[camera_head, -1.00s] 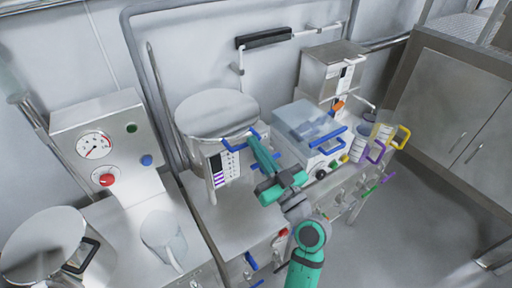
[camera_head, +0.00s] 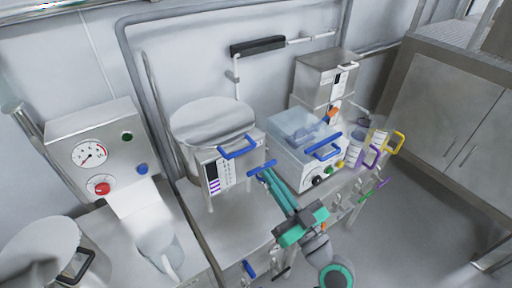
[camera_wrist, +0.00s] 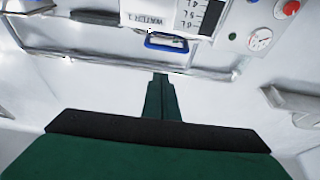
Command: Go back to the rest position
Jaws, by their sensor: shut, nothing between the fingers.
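My gripper (camera_head: 264,172) is in front of the counter, in the lower middle of the head view. Its green fingers are together with nothing between them, pointing up and left toward the metal drum (camera_head: 212,122). The drum has a blue handle (camera_head: 238,148) and a scale panel on its front. The fingertips appear below and right of this handle, close to a smaller blue part (camera_head: 262,167); I cannot tell if they touch it. In the wrist view the closed fingers (camera_wrist: 162,95) point at a blue handle (camera_wrist: 166,43) under an upside-down "WATER 1" label.
A clear-topped box (camera_head: 305,150) with a blue handle stands right of the drum, with jugs (camera_head: 375,145) beyond it. A gauge panel (camera_head: 95,150), a clear jug (camera_head: 160,245) and a lidded pot (camera_head: 40,255) are at left. Open floor (camera_head: 420,230) lies right.

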